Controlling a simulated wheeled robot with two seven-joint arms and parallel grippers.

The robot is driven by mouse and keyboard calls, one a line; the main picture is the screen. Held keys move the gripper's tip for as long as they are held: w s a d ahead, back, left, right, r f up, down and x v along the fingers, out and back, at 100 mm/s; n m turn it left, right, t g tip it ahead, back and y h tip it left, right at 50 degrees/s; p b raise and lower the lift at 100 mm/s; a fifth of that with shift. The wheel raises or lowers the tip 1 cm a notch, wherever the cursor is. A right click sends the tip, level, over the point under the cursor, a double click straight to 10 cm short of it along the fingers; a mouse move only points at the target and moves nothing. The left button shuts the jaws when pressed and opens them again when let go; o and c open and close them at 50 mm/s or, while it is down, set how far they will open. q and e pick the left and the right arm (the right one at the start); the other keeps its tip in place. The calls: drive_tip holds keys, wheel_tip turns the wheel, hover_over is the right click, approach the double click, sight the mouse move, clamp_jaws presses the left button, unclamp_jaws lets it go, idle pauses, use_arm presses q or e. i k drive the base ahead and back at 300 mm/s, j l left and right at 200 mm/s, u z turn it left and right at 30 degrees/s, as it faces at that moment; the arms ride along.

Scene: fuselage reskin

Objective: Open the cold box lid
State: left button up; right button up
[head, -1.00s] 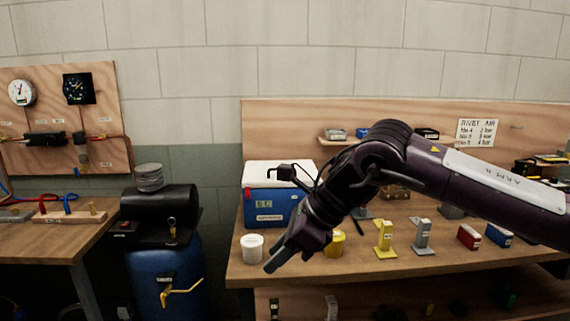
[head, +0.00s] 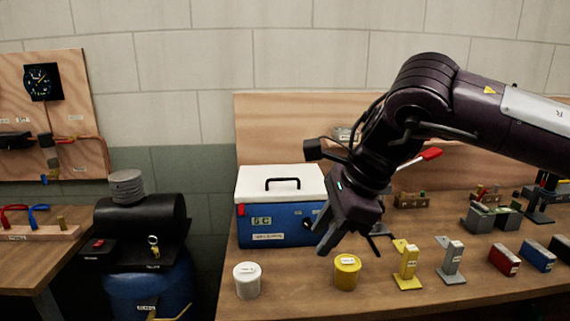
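The cold box (head: 275,228) is blue with a white lid (head: 270,184) and a black handle (head: 283,183) on top. It stands at the left end of the workbench, and the lid is down on it. A small green display and a red latch show on its front. My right gripper (head: 326,240) points down in front of the box's right front corner, apart from the lid as far as I can see. Its fingers are seen from the side, so whether they are apart is unclear. My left gripper is out of view.
A white tub (head: 247,280) and a yellow tub (head: 346,272) stand in front of the box. Yellow and grey stands (head: 407,264), red and blue boxes (head: 504,259) line the bench (head: 400,293) to the right. A black tank with a coil stands left of the bench.

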sight(294, 183)
drive_tip(key=i, duration=1.3)
